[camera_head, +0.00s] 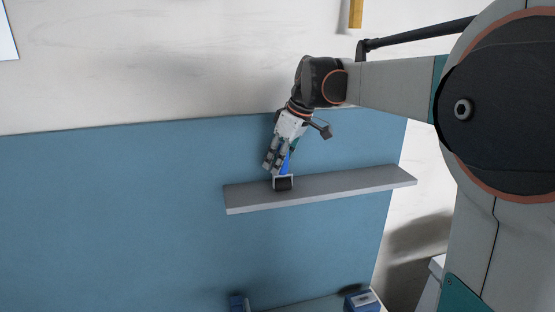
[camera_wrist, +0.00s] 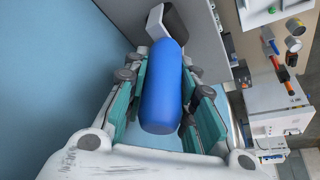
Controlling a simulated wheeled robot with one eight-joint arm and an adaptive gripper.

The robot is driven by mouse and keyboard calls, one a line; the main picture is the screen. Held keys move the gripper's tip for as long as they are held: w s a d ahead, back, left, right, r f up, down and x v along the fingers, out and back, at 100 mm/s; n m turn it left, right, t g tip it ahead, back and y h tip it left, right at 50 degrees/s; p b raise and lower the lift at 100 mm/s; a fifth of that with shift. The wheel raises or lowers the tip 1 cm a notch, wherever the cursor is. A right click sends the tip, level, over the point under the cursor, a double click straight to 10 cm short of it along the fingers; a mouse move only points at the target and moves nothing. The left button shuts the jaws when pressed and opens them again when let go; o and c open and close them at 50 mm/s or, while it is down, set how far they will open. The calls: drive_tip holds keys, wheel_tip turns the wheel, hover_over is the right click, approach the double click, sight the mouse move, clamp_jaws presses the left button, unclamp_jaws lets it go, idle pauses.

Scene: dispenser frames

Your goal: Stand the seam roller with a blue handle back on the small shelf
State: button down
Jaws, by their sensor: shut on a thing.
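The seam roller is in my gripper. Its blue handle (camera_wrist: 162,88) lies between the two finger pads in the wrist view, and a thin blue strip of it (camera_head: 285,164) shows in the head view. Its dark roller in a light frame (camera_head: 283,184) is at the lower end, over the left part of the small grey shelf (camera_head: 330,189). I cannot tell whether the roller touches the shelf. The tool is near upright, slightly tilted. My gripper (camera_head: 278,163) is shut on the handle, just above the shelf. The fingers hide part of the handle.
The shelf juts from a blue wall panel (camera_head: 120,220), and its right part is bare. Below it, blue-and-grey objects (camera_head: 361,300) stand on a lower surface. In the wrist view, several tools and boxes (camera_wrist: 280,110) lie at the right, well below.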

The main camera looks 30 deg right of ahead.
drive_tip(key=c, duration=1.3)
unclamp_jaws()
drive_tip(key=shift+f, duration=0.1)
drive_tip(key=b+v, duration=0.1)
drive_tip(key=v, duration=1.1)
drive_tip(key=shift+w, duration=0.1)
